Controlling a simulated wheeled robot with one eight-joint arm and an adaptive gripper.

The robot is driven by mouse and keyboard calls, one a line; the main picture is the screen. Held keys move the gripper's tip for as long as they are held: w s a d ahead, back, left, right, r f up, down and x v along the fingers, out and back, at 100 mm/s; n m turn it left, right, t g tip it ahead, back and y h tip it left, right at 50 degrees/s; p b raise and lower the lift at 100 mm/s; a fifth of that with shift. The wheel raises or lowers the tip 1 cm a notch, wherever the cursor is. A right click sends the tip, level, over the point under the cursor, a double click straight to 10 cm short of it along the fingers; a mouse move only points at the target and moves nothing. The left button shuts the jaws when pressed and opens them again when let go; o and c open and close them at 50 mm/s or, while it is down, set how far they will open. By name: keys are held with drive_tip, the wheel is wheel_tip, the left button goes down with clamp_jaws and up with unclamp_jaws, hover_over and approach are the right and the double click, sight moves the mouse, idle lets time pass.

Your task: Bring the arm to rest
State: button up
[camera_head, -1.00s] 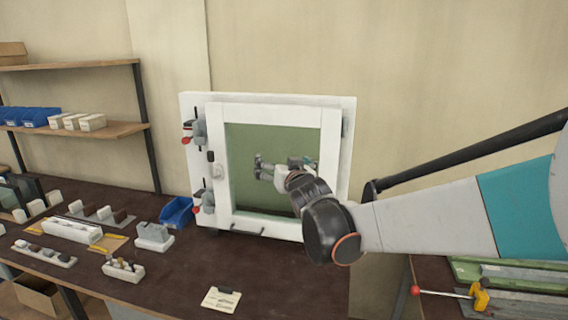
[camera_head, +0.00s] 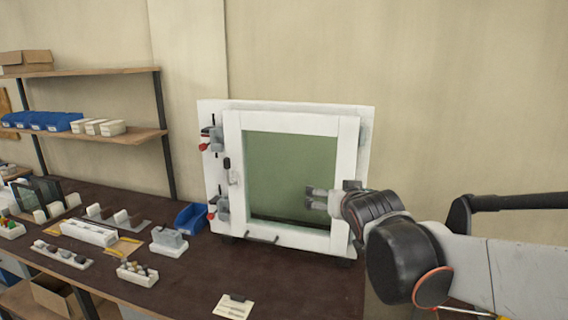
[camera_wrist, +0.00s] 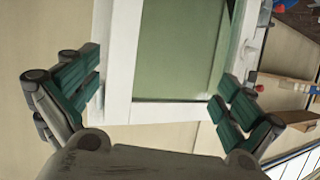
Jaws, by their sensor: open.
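My gripper (camera_head: 318,199) is in front of the right part of the white framed panel (camera_head: 291,124) with its green pane (camera_head: 290,175). In the wrist view my gripper (camera_wrist: 158,92) has its two green-padded fingers spread wide, with nothing between them but the view of the panel (camera_wrist: 121,60) beyond. My arm reaches in from the right side of the head view. Whether the fingers touch the panel cannot be told.
Clamps with red knobs (camera_head: 211,140) sit on the panel's left edge. A blue bin (camera_head: 191,218), a grey block on a white base (camera_head: 169,242) and several small trays stand on the dark bench (camera_head: 190,285). A wooden shelf (camera_head: 100,137) is at the left. A paper card (camera_head: 233,306) lies in front.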

drive_tip(key=s+d+f+g, duration=0.2)
drive_tip(key=s+f, duration=0.3)
drive_tip(key=s, duration=0.4)
drive_tip(key=s+d+f+g+b, duration=0.1)
drive_tip(key=s+f, duration=0.3)
drive_tip(key=s, duration=0.5)
drive_tip(key=s+d+f+g+b, duration=0.1)
drive_tip(key=s+d+f+g, duration=0.2)
drive_tip(key=s, duration=0.7)
wheel_tip(320, 180, down, 3)
drive_tip(key=shift+d+r+g+h, duration=0.15)
drive_tip(key=shift+d+g+h, duration=0.25)
drive_tip(key=shift+s, duration=0.1)
